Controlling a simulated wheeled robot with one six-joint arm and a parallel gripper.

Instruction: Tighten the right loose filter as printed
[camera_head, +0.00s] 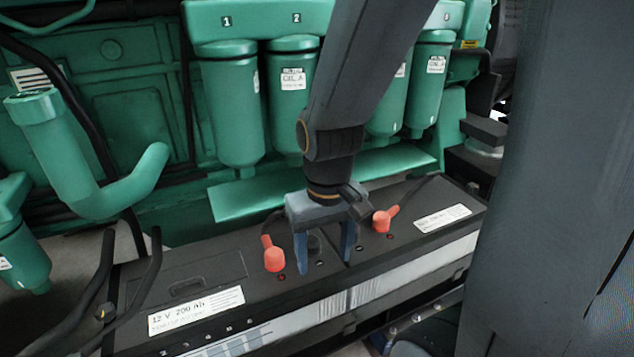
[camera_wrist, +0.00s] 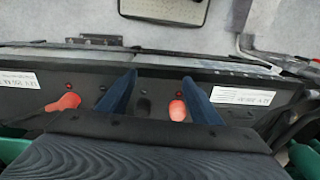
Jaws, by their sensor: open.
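Green canister filters hang under a numbered green header in the head view: one under number 1 (camera_head: 230,110), one under number 2 (camera_head: 290,110), and two right of my arm, the nearer (camera_head: 392,105) and the far right one (camera_head: 430,85). I cannot tell from the picture which is loose. White labels on them are mostly too small to read. My arm hides the header's middle and partly covers the nearer right filter. My gripper (camera_head: 325,257) is open and empty, pointing down over the black batteries, below and apart from the filters. The wrist view shows its blue fingers (camera_wrist: 161,95) spread.
Two black batteries (camera_head: 205,277) lie below the filters, with red terminal caps (camera_head: 274,257) (camera_head: 382,221) and cables close to my fingers. A green ledge (camera_head: 260,200) runs under the filters. A bent green pipe (camera_head: 110,195) stands at left, a dark column at right.

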